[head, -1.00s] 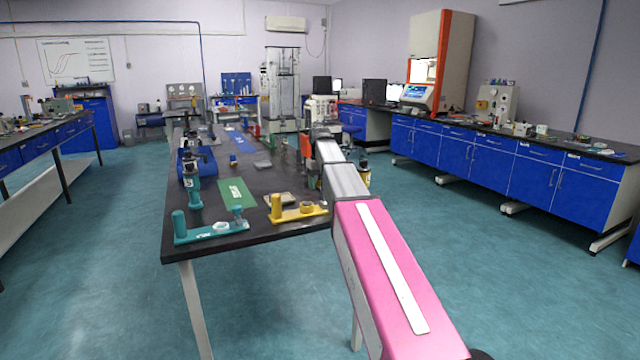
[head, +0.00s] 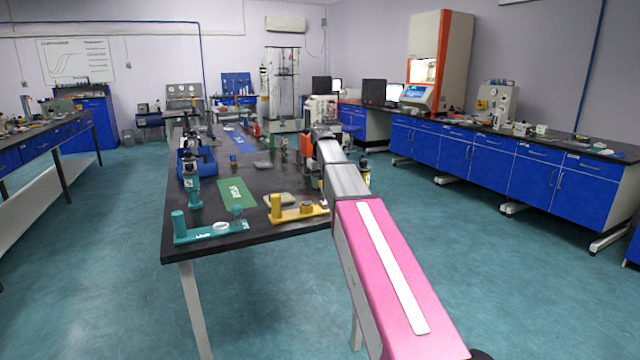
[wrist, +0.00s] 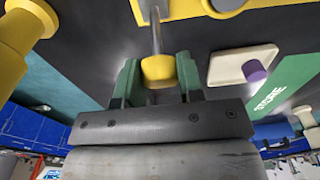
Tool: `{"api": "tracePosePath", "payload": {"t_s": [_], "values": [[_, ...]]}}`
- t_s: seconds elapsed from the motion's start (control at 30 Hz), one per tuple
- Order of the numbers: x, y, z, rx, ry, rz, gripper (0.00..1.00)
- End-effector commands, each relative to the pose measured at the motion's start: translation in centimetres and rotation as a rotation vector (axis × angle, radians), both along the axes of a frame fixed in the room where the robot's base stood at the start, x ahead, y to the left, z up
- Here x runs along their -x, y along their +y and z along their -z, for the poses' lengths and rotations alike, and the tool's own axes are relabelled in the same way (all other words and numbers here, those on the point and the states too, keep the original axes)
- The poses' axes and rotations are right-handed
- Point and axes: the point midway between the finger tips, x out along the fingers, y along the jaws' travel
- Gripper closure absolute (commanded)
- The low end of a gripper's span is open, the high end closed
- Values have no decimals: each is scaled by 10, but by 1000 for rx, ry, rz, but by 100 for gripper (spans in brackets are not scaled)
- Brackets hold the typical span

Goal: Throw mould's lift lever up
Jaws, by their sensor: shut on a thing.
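In the wrist view a thin metal lever rod (wrist: 155,35) ends in a yellow knob (wrist: 158,71). My gripper (wrist: 159,80), with green fingers, is shut on that knob, one finger on each side. The rod runs up to a yellow base (wrist: 190,8) at the top edge, where its far end is cut off. In the head view a yellow fixture (head: 297,213) with a post stands at the table's near edge. My gripper cannot be made out there behind my arm.
A pale tray with a purple knob (wrist: 254,71) and a green mat (wrist: 285,90) lie to the right in the wrist view. A thick yellow post (wrist: 22,38) stands at left. A teal fixture (head: 210,231) sits on the table's near left corner. The floor around is clear.

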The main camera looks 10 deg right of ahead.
Motion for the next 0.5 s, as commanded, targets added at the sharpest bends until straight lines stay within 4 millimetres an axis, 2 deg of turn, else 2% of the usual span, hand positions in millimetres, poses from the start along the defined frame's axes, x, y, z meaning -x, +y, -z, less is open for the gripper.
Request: {"api": "tracePosePath", "payload": {"t_s": [0.27,0.5], "values": [[15,-3,-3,-33,-124,1,100],[35,-8,-6,-89,-332,1,100]]}}
